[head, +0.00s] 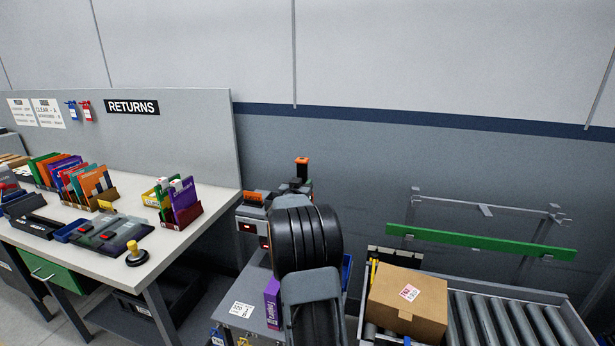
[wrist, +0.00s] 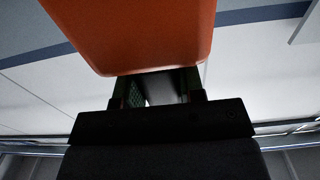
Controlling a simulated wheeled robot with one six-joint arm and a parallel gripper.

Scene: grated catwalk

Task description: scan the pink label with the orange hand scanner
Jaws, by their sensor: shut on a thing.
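My gripper (head: 298,184) is up beyond my dark arm, in front of the grey wall. It is shut on the orange hand scanner (head: 302,160), whose orange top stands above the jaws. In the wrist view the scanner (wrist: 145,30) fills the upper middle, with the jaws (wrist: 160,88) just below it; the grip itself is partly dark. A pinkish label (head: 409,292) with dark print lies on the top of a cardboard box (head: 390,310). The box is to the right of my gripper and lower, apart from the scanner.
The box sits at a roller conveyor (head: 500,320) on the right. A purple box (head: 272,303) and a white label (head: 241,310) are on a grey surface left of my arm. A grey and orange device (head: 255,200) stands behind. A cluttered returns bench (head: 190,235) is at left.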

